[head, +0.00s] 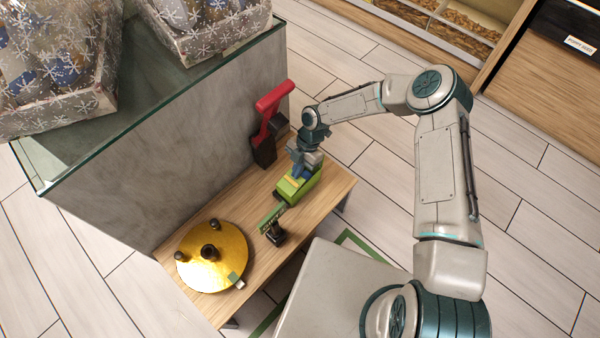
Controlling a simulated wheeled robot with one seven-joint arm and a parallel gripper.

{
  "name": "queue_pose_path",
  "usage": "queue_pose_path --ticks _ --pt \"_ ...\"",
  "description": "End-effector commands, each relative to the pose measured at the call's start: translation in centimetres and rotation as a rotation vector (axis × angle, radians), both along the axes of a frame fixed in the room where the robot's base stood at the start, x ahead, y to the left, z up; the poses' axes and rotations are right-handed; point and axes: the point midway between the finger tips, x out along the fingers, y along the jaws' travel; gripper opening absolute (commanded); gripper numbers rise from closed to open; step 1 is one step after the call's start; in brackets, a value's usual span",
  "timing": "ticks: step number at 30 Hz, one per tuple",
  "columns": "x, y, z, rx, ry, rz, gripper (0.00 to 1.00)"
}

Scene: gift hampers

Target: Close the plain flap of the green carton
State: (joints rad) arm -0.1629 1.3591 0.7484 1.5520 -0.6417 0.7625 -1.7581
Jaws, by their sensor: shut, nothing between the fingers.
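The green carton (307,186) stands on the wooden bench, near its right end. A yellow patch (293,181) shows at its top, beside my gripper; I cannot tell whether it is a flap or something inside. My gripper (298,176) points down at the carton's top, shut and with nothing held. It is small in the picture and hides part of the carton's top, so I cannot tell whether it touches a flap. The plain flap and its angle cannot be made out.
The wooden bench (233,186) also bears a red-handled black tool (268,125), a gold round plate (228,262) with dark knobs, and a small dark stand with a green sign (271,217). A grey counter (150,170) with wrapped hampers (55,65) rises behind. Floor is clear at right.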

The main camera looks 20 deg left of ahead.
Motion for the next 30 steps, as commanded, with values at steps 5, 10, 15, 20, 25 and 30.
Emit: queue_pose_path --ticks 5,10,15,20,25,30 --pt "0.5 -0.1 -1.3 0.002 0.004 0.004 0.00" --pt "0.8 -0.2 -1.7 0.000 0.004 0.003 0.00" --pt "0.8 -0.3 -1.5 0.000 0.004 0.002 0.00" --pt "0.8 -0.3 -1.5 0.000 0.004 0.002 0.00" --pt "0.2 -0.1 -1.9 0.000 0.004 0.004 0.00" --pt "-0.6 0.2 -2.4 -0.002 0.006 0.007 0.00"
